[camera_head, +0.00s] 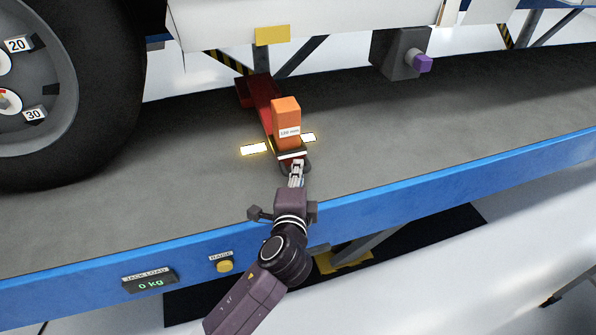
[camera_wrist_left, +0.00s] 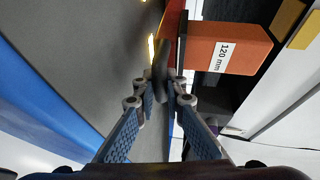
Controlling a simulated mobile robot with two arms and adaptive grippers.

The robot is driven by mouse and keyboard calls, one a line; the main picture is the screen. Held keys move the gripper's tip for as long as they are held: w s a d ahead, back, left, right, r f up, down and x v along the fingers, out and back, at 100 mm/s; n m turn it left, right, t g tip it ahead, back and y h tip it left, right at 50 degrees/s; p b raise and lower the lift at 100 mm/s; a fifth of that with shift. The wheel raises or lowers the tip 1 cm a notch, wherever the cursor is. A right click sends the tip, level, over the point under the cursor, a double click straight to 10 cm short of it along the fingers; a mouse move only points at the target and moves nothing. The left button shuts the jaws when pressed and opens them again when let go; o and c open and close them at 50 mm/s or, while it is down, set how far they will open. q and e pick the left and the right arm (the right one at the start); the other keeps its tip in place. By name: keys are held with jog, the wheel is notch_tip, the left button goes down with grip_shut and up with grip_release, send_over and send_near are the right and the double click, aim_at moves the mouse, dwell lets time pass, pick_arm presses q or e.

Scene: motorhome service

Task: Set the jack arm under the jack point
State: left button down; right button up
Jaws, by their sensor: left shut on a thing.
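The red jack arm (camera_head: 261,97) lies across the grey platform, its far end reaching in beneath the vehicle's side. A yellow plate (camera_head: 272,34), perhaps marking the jack point, is on the vehicle's lower edge above that far end. An orange block (camera_head: 287,112) stands on the arm's near part; its label reads 120 mm in the left wrist view (camera_wrist_left: 222,48). My left gripper (camera_head: 297,170) is at the arm's near end, shut on a dark handle (camera_wrist_left: 160,72). The fingers partly hide the handle. Contact at the arm's far end cannot be told. My right gripper is not in view.
A large wheel (camera_head: 38,95) stands at left. Two glowing marks (camera_head: 254,149) flank the jack arm. A grey box with a purple cap (camera_head: 423,63) hangs at right. The blue platform edge carries a 0 kg display (camera_head: 150,284) and a yellow button (camera_head: 224,266).

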pick_arm(q)
jog(key=shift+f, duration=0.1)
jog(key=w+a, duration=0.1)
jog(key=w, duration=0.3)
jog(key=w+a, duration=0.2)
jog(key=w, duration=0.3)
jog(key=w+a, duration=0.1)
jog(key=w, duration=0.3)
jog(key=shift+w+a+b, duration=0.25)
jog(key=shift+w+b, duration=0.05)
jog(key=shift+b, duration=0.1)
jog(key=c, duration=2)
grip_release()
jog(key=shift+o, duration=0.2)
jog(key=shift+s, duration=0.1)
jog(key=s, duration=0.4)
jog(key=s+r, duration=0.1)
jog(key=s, duration=0.2)
jog(key=s+a+r, duration=0.1)
jog(key=s, duration=0.3)
jog(key=shift+s+r, duration=0.15)
jog(key=shift+s, duration=0.15)
